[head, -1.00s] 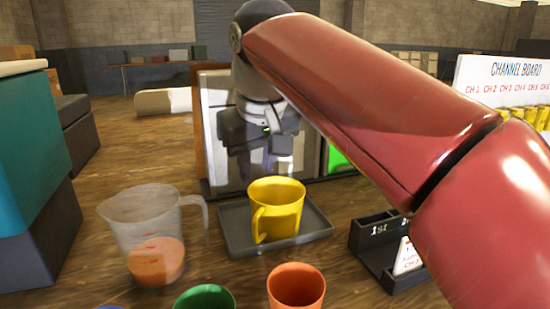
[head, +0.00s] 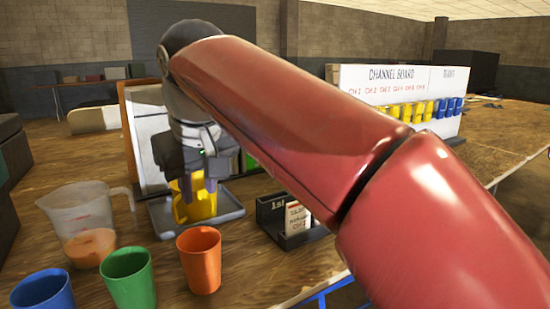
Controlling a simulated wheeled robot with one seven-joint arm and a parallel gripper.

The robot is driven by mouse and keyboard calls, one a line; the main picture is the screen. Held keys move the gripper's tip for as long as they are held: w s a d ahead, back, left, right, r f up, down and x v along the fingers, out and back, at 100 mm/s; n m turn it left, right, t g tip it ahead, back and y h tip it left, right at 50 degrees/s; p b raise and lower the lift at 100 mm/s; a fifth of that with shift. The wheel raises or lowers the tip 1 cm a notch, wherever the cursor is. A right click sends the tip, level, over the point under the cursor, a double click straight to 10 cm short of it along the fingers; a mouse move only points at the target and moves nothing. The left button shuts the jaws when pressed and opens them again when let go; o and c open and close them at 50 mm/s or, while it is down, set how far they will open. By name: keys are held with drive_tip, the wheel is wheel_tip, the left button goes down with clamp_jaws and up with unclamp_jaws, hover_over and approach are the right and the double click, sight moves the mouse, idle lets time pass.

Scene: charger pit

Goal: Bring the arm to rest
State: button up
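My gripper (head: 198,187) is at the end of my red arm, low at the yellow mug (head: 201,208). Its two fingers point down and stand apart, overlapping the mug's upper part in the picture. Whether they touch the mug cannot be seen. The mug stands upright on a grey tray (head: 226,213) in front of a panel-like machine (head: 150,150). My arm crosses the middle of the view and hides part of the machine.
A measuring jug (head: 85,222) with orange liquid stands left of the tray. Blue (head: 45,292), green (head: 128,280) and orange (head: 200,260) cups stand in front. A black card holder (head: 290,220) is right of the tray. The channel board (head: 400,95) with small mugs stands behind my arm.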

drive_tip(key=s+d+f+m+h, duration=0.1)
drive_tip(key=s+d+f+m, duration=0.3)
drive_tip(key=d+f, duration=0.7)
drive_tip(key=s+d+f+m+t+h, duration=0.1)
drive_tip(key=s+d+f+m, duration=0.3)
drive_tip(key=s+d+f, duration=0.5)
drive_tip(key=d+f, duration=0.3)
drive_tip(key=d, duration=0.4)
drive_tip(key=shift+f, duration=0.2)
